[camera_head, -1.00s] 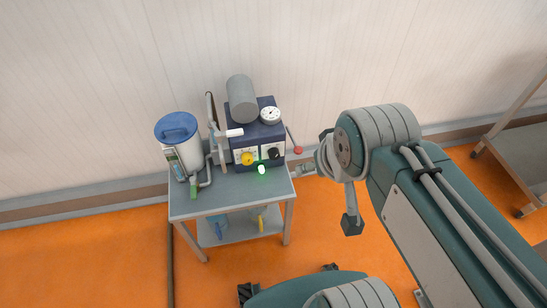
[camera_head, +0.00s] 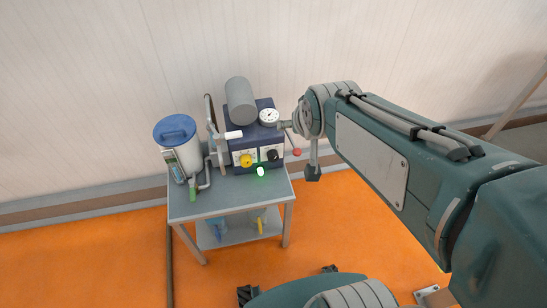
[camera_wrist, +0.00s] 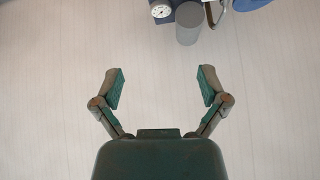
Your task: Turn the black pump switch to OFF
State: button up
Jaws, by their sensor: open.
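The black pump switch (camera_head: 273,155) is a small dark knob on the white front panel of the blue pump box (camera_head: 266,132). It sits right of a yellow knob (camera_head: 246,160). Its pointer position is too small to read. My gripper (camera_head: 285,126) is beside the box's upper right, by the gauge, above and right of the black switch; its fingers barely show there. In the wrist view my gripper (camera_wrist: 162,88) is open and empty, with two green-padded fingers spread in front of the pale wall. The black switch is not visible in the wrist view.
The box stands on a grey table (camera_head: 228,196). Around it are a gauge (camera_head: 269,117), a grey cylinder (camera_head: 240,101), a red-tipped lever (camera_head: 297,152), a blue-lidded canister (camera_head: 176,140) and a white handle (camera_head: 233,135). A bright green light (camera_head: 260,172) shows below the panel.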

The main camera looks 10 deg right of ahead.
jog(key=w+f+m+t, duration=0.2)
jog(key=w+f, duration=0.5)
jog(key=w, duration=0.6)
jog(key=m+t, duration=0.2)
jog(key=t, duration=0.1)
send_over(274, 159)
jog(key=s, duration=0.2)
notch_tip(274, 159, down, 13)
jog(key=s+f+m+t, duration=0.1)
jog(key=s+f+t, duration=0.25)
jog(key=f, duration=0.65)
jog(key=s+f+m+t, duration=0.2)
jog(key=s+f, duration=0.2)
jog(key=f, duration=0.7)
jog(key=w, duration=1)
jog(key=shift+w+r, duration=0.1)
jog(key=shift+w, duration=0.15)
jog(key=c, duration=1.1)
